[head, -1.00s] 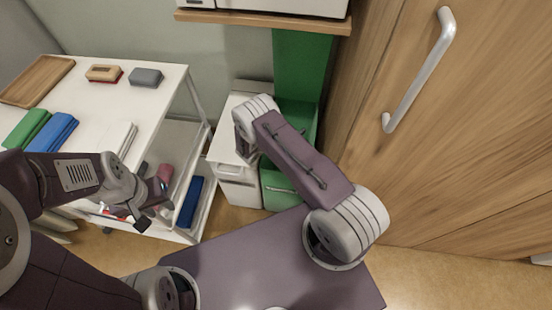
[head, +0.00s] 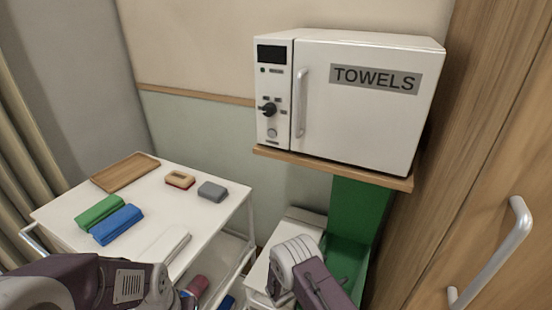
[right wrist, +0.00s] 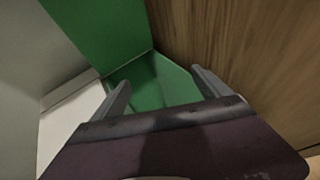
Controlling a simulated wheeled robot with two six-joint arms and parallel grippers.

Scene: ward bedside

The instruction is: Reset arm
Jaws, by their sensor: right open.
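My right arm (head: 315,280) reaches up from the bottom edge in the head view, in front of a white cabinet and a green bin. Its fingers are hidden there. In the right wrist view my right gripper (right wrist: 162,92) has its two fingers wide apart with nothing between them. It points down toward the green bin (right wrist: 155,82). My left arm (head: 110,285) shows at the lower left of the head view, beside the trolley's near side. Its gripper is out of the picture.
A white trolley (head: 70,198) holds a wooden tray (head: 126,173), green (head: 99,212) and blue (head: 117,225) folded cloths and small blocks. A white towel warmer (head: 365,100) sits on a wall shelf (head: 335,168). A wooden door with a metal handle (head: 492,255) closes off the right.

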